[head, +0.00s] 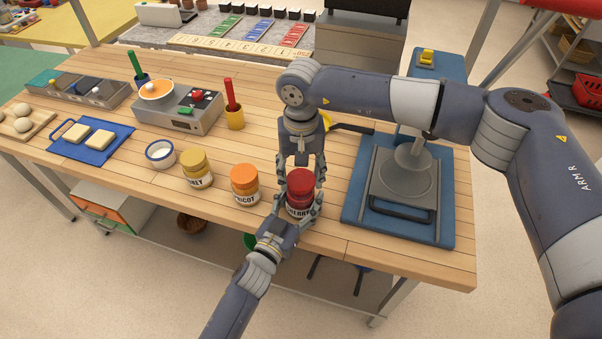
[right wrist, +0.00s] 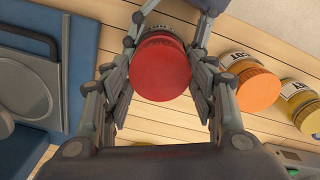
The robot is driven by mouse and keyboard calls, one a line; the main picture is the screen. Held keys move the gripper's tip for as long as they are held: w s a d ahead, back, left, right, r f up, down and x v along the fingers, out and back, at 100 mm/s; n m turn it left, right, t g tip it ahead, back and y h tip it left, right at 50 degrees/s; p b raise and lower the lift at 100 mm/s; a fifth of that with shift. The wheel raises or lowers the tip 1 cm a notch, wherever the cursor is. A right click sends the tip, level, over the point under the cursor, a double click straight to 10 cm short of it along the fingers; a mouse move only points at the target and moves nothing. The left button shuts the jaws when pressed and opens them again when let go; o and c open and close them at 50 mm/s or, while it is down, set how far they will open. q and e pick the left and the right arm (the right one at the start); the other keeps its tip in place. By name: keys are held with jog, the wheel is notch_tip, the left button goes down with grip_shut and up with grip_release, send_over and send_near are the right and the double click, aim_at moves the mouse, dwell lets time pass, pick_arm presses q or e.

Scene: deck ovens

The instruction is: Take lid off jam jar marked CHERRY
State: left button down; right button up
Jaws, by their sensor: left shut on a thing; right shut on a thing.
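The cherry jar (head: 298,209) stands upright near the table's front edge, its label partly covered by fingers. Its red lid (head: 301,182) sits on top and also shows in the right wrist view (right wrist: 160,68). My left gripper (head: 296,202) comes from the front and is shut around the jar's body. My right gripper (head: 301,171) points down from above and is shut on the lid, with fingers on both sides of it. Any gap between lid and jar cannot be made out.
An apricot jar (head: 245,185) with an orange lid and a jar with a yellow lid (head: 195,168) stand to the left. A blue mat (head: 446,212) with a grey press (head: 405,178) lies close on the right.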

aim_at(301, 179)
jog(key=shift+r, duration=2)
pick_arm(q)
jog(key=shift+c, duration=2.2)
grip_release()
